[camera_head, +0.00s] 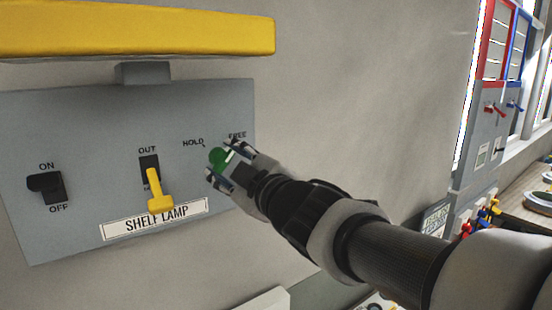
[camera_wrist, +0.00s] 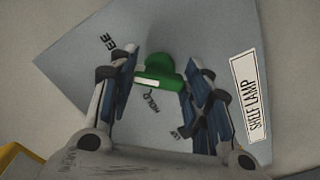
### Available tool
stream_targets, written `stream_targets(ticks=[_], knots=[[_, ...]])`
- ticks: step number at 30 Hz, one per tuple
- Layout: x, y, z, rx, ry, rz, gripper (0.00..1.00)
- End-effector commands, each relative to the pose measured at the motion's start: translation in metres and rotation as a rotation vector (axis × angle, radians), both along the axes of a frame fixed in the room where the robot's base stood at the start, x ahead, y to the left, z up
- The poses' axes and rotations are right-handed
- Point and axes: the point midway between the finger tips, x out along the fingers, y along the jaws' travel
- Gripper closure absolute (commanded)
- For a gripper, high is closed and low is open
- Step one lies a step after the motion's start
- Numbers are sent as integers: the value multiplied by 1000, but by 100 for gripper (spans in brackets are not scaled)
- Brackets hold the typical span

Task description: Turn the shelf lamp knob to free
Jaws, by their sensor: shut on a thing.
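The green knob (camera_head: 217,156) sits on the grey shelf lamp panel (camera_head: 100,120), at its right side, below the HOLD and FREE labels. My gripper (camera_head: 221,160) is shut on the knob, one finger on each side. In the wrist view the knob (camera_wrist: 165,70) shows between the blue-padded fingers of my gripper (camera_wrist: 163,72).
A black ON/OFF switch (camera_head: 45,186) and a yellow lever (camera_head: 157,192) are on the panel to the left. A yellow shelf-like bar (camera_head: 140,30) juts out above. Bare wall (camera_head: 370,90) lies to the right, with a window and red and blue fittings beyond.

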Motion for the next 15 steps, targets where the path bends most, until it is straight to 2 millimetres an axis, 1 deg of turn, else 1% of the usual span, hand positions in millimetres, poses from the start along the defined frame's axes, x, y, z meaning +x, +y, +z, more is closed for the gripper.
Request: stream_targets(ticks=[6,15], knots=[[0,0,0,53,39,1,79],[0,0,0,72,52,0,79]])
